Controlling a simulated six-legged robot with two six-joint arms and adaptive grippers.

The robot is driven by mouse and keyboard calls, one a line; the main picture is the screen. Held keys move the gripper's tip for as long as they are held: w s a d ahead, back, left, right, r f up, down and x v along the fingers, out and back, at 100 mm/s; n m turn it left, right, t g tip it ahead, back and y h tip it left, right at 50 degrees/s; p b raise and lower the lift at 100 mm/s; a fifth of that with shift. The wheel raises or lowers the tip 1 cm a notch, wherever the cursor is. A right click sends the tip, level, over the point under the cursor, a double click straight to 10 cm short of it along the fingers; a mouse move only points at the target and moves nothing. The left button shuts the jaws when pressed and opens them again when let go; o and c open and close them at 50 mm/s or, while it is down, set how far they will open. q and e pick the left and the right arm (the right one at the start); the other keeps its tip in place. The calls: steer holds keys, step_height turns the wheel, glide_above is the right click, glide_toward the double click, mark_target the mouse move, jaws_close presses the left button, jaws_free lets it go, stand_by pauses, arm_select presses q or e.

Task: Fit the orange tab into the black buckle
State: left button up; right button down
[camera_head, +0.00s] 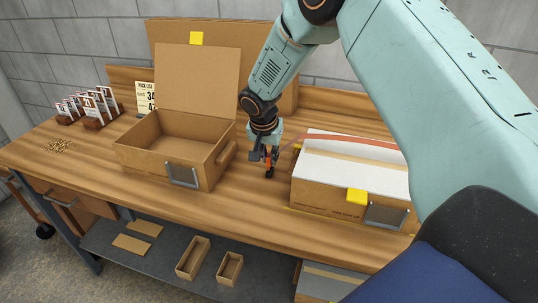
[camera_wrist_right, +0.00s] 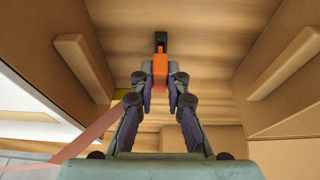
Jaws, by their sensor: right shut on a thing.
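My right gripper (camera_head: 268,152) is over the bare table between two cardboard boxes, pointing down. It is shut on the orange tab (camera_wrist_right: 160,68), which also shows as a small orange piece in the head view (camera_head: 268,162). The black buckle (camera_wrist_right: 160,42) is at the far end of the tab in the wrist view, and dark at its lower end in the head view (camera_head: 270,173). Tab and buckle look in line and meet; I cannot tell how deep the tab sits. A reddish strap (camera_head: 350,139) runs from the gripper over the right box. My left gripper is not in view.
An open empty box (camera_head: 150,165) stands left of the gripper. A closed white-topped box (camera_head: 330,160) with a yellow label (camera_head: 357,196) stands to the right. Upright cards (camera_head: 92,104) and a pack list (camera_head: 147,97) are at the back left. The table front is clear.

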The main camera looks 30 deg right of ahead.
steer(key=shift+f+b, duration=0.85)
steer(key=shift+f, duration=0.5)
steer(key=c, duration=1.3)
jaws_free()
steer(key=shift+r, duration=0.15)
steer(key=shift+a+r, duration=0.1)
steer(key=shift+r, duration=0.3)
steer(key=v, duration=1.1)
